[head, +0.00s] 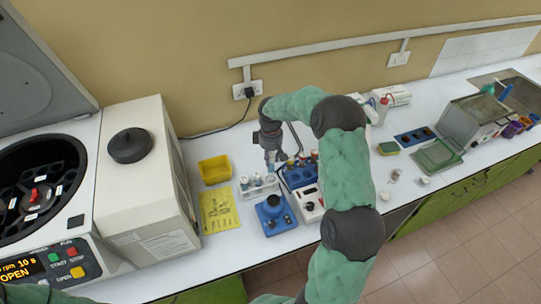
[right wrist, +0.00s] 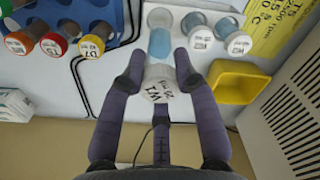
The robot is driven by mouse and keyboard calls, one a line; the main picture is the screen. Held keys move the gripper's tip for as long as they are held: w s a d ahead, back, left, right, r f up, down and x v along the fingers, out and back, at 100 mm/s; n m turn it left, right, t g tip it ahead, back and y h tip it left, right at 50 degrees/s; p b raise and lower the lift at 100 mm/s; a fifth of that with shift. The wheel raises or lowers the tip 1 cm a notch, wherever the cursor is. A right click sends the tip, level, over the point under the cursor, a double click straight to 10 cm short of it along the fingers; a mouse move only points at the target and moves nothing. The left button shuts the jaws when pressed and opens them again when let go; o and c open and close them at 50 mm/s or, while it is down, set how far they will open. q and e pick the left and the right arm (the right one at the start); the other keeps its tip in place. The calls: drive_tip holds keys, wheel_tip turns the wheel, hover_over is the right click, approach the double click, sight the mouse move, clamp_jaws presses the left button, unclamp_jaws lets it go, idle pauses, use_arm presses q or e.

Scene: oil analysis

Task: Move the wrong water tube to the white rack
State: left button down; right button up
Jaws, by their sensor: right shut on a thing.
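My right gripper (head: 271,153) points down above the back of the bench, just behind the white rack (head: 258,193). In the right wrist view the gripper (right wrist: 159,76) is shut on a white-capped tube (right wrist: 160,45) with pale blue liquid. Its cap carries dark writing that I cannot read surely. Whether the tube's lower end is clear of the rack cannot be told. White-capped tubes stand in the white rack; two show beside the held one in the right wrist view (right wrist: 233,40). My left gripper is not in view.
A blue rack (head: 300,181) with colour-capped tubes stands right of the white rack. A blue device (head: 273,213) stands in front. A yellow bin (head: 214,169) and yellow sheet (head: 219,210) lie left. An open centrifuge (head: 40,190) and a white machine (head: 145,185) stand further left.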

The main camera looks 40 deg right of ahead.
sight(271, 170)
drive_tip(key=shift+f+b, duration=2.4)
drive_tip(key=shift+f, duration=1.9)
drive_tip(key=o, duration=1)
drive_tip(key=shift+o, duration=0.2)
drive_tip(key=shift+r, duration=0.15)
wheel_tip(271, 170, up, 12)
drive_tip(key=shift+f, duration=0.15)
